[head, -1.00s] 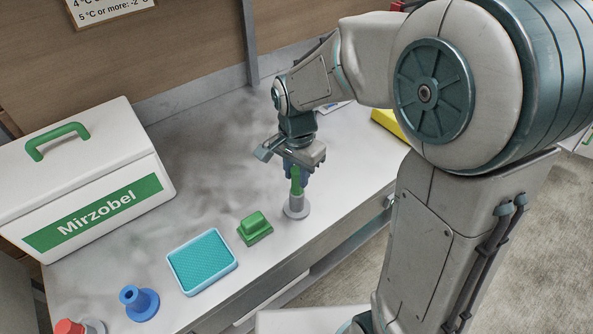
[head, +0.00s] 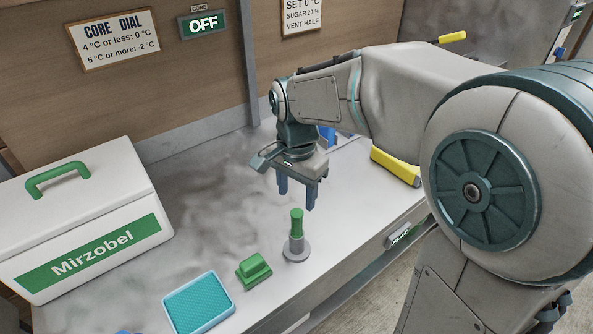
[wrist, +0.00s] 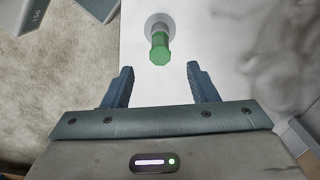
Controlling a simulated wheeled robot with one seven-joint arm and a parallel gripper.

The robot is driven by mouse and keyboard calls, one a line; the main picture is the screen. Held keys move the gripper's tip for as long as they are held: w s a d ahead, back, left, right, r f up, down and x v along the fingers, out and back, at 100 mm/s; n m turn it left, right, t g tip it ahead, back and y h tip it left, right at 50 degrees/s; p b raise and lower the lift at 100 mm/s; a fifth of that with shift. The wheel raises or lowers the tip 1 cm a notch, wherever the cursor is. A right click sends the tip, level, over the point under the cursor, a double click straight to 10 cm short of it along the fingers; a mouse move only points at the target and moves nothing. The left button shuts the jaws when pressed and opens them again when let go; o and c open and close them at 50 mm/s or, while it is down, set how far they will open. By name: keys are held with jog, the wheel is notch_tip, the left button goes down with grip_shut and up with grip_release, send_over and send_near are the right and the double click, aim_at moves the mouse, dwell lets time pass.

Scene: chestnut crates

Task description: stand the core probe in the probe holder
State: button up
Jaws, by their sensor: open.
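The core probe, seen as a green handle (head: 297,222), stands upright in a grey holder with a round flat base (head: 296,252) near the table's front edge. In the wrist view the green handle (wrist: 159,53) is just ahead of the fingertips, with the pale round base (wrist: 153,20) beyond it. My gripper (head: 297,199) is open and empty above the handle, its two blue fingers pointing down and apart from it. The wrist view also shows my gripper (wrist: 160,70) with nothing between its fingers. The probe's lower part is hidden inside the holder.
A green block (head: 253,270) and a teal tray (head: 198,303) stand to the front left. A white Mirzobel case (head: 85,225) is at the left. A yellow object (head: 396,166) lies at the right. The table behind the holder is mostly clear.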

notch_tip(320, 180, up, 6)
dwell(0.6)
jog(key=s+d+f+n+t, duration=0.1)
jog(key=s+d+f+n, duration=0.2)
jog(key=s+d, duration=0.3)
jog(key=s+d+f+n+t, duration=0.2)
jog(key=s+d+f+n, duration=0.1)
jog(key=s+d+n, duration=0.2)
jog(key=shift+s+d+f, duration=0.2)
jog(key=shift+s+d, duration=0.3)
jog(key=shift+s, duration=0.3)
jog(key=c, duration=0.4)
jog(key=shift+o, duration=0.2)
